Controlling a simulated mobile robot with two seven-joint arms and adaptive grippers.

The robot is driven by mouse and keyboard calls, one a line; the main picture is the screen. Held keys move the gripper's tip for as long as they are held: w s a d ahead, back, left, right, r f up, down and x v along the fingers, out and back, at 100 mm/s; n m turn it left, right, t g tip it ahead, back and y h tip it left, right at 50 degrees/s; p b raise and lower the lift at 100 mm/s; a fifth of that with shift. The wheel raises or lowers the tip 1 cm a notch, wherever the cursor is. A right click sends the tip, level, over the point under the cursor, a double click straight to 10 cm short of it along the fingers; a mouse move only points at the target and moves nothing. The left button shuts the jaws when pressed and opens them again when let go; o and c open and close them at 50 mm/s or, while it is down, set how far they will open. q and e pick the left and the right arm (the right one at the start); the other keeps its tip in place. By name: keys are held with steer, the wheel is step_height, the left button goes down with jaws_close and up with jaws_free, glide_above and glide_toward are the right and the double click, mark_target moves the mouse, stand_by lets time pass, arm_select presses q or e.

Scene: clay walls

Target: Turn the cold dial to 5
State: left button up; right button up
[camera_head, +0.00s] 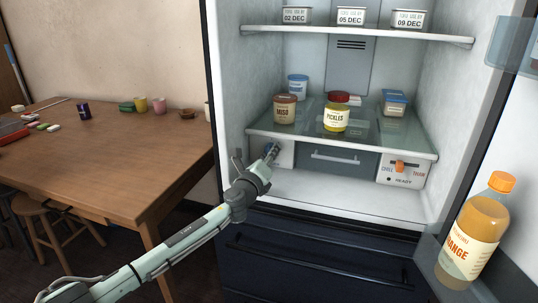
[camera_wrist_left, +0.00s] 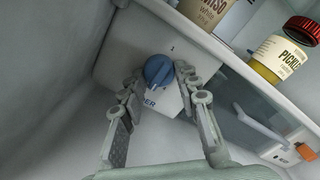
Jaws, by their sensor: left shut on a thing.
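The cold dial is a round blue knob (camera_wrist_left: 158,70) on a pale panel inside the fridge, at the left below the glass shelf. A "1" is printed above it, and letters ending in "ER" show below, partly covered. Its other numbers are hidden or too small to read, and I cannot tell its setting. My left gripper (camera_head: 256,158) is at this panel, with a finger on each side of the knob and closed on it. In the head view, the gripper and shadow mostly hide the knob. My right gripper is not in view.
The glass shelf (camera_head: 372,142) above holds a miso jar (camera_head: 285,110), a pickles jar (camera_head: 336,118) and small tubs. A grey drawer (camera_head: 335,158) and an orange slider (camera_head: 400,166) sit to the right. An orange juice bottle (camera_head: 470,240) stands in the door. A wooden table (camera_head: 110,160) is at left.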

arm_select(q)
steer(key=o, duration=1.1)
steer(key=shift+o, duration=0.2)
steer(key=v, duration=1.2)
